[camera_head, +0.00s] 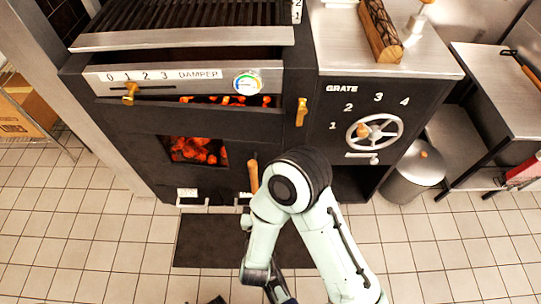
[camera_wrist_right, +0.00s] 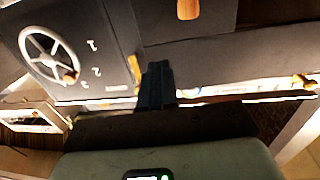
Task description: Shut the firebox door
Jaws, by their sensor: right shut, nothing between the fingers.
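Embers (camera_head: 198,150) glow in the open firebox mouth, low on the black range in the head view. A dark panel beside the mouth carries an upright wooden handle (camera_head: 253,177); it looks like the firebox door, standing open, but its angle is hard to tell. The handle also shows at the top of the wrist view (camera_wrist_right: 215,12). A brass latch (camera_head: 301,112) sits above it to the right. My right gripper (camera_wrist_right: 155,72) is shut and empty, near the range front. In the head view my right arm hides part of the door area, and its fingers cannot be made out.
The grate wheel (camera_head: 374,132) is to the right, above a bin (camera_head: 413,175). The damper knob (camera_head: 130,93) and gauge (camera_head: 247,83) are on the upper front. A dark mat (camera_head: 205,245) lies on the tiled floor, which is mostly clear.

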